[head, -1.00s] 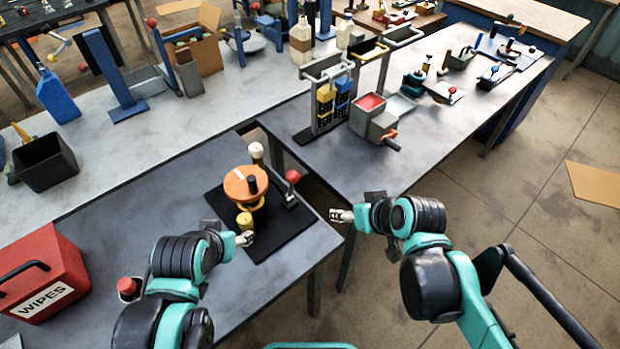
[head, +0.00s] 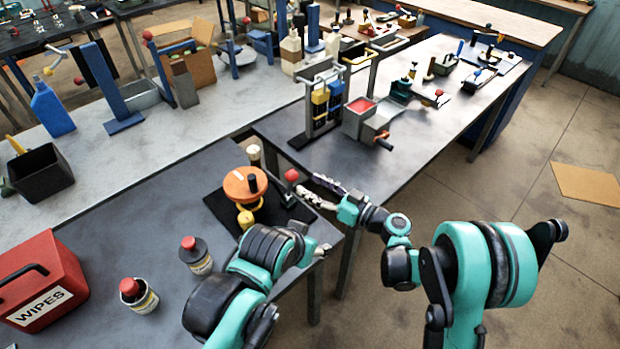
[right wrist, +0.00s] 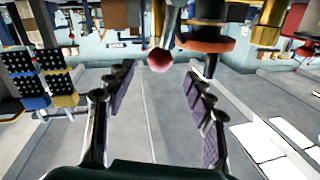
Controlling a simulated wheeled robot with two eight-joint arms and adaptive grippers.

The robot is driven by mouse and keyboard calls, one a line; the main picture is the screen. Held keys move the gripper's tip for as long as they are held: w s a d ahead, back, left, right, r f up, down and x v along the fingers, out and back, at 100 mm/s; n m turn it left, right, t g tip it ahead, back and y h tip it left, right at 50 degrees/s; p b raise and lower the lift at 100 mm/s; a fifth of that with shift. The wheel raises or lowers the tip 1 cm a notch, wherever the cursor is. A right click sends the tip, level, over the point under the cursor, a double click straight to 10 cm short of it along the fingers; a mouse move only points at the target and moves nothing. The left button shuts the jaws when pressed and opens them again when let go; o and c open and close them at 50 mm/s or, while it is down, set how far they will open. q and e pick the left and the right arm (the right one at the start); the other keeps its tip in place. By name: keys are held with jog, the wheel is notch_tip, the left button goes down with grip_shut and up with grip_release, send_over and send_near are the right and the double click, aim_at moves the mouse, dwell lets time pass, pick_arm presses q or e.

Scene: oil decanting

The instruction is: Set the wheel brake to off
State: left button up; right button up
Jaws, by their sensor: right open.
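The orange wheel (head: 245,183), with a dark knob on it, stands on a black mat (head: 216,206) on the near table. Right of it is the brake lever, topped by a red knob (head: 292,175). My right gripper (head: 308,187) is open beside the lever, at its right. In the right wrist view the red knob (right wrist: 160,61) shows ahead, between the spread fingers (right wrist: 160,75); I see no grip on it. The orange wheel (right wrist: 205,46) is to its right there. My left gripper (head: 318,250) is near the table's front edge, small and partly hidden by its arm.
Two red-capped bottles (head: 196,255) and a red wipes box (head: 40,280) stand at the left of the near table. A yellow piece (head: 245,218) sits before the wheel. A rack (head: 322,105) and a grey box with a red top (head: 360,115) stand on the table behind.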

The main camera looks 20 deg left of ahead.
aim_at(297, 178)
jog(key=a, duration=0.2)
jog(key=w+a+b, duration=0.1)
jog(key=a, duration=0.4)
jog(key=shift+w+a, duration=0.25)
jog(key=shift+a, duration=0.1)
jog(key=shift+c, duration=0.4)
grip_shut()
